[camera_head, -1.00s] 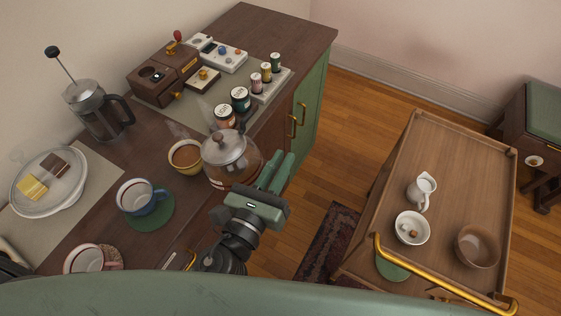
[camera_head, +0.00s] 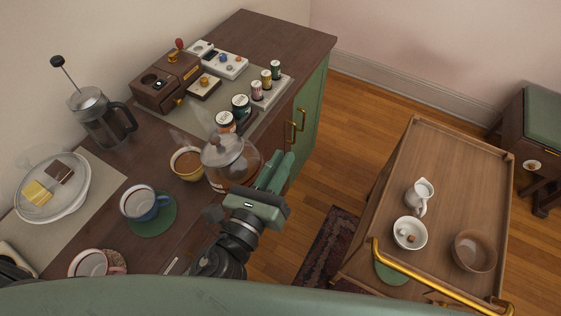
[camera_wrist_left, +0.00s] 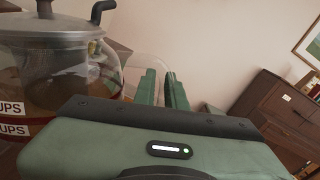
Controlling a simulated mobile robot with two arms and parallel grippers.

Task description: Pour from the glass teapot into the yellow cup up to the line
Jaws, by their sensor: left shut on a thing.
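The glass teapot (camera_head: 219,178) has a grey metal lid and stands at the counter's front edge; whether it is lifted is unclear. In the left wrist view the teapot (camera_wrist_left: 62,85) holds brown liquid and has red-and-white "CUPS" labels. My left gripper (camera_head: 274,172) is shut on its clear glass handle; the fingers (camera_wrist_left: 163,87) show there too. The yellow cup (camera_head: 184,173) is just left of the teapot, upright, with brown liquid inside. I cannot make out its line. The spout is hard to see from the head. My right gripper is not in view.
A blue cup (camera_head: 140,204) on a green coaster, a red-and-white cup (camera_head: 88,264), a French press (camera_head: 103,120) and a covered dish (camera_head: 55,190) stand left. Jars (camera_head: 241,106) stand behind the teapot. A wooden trolley (camera_head: 460,165) is right.

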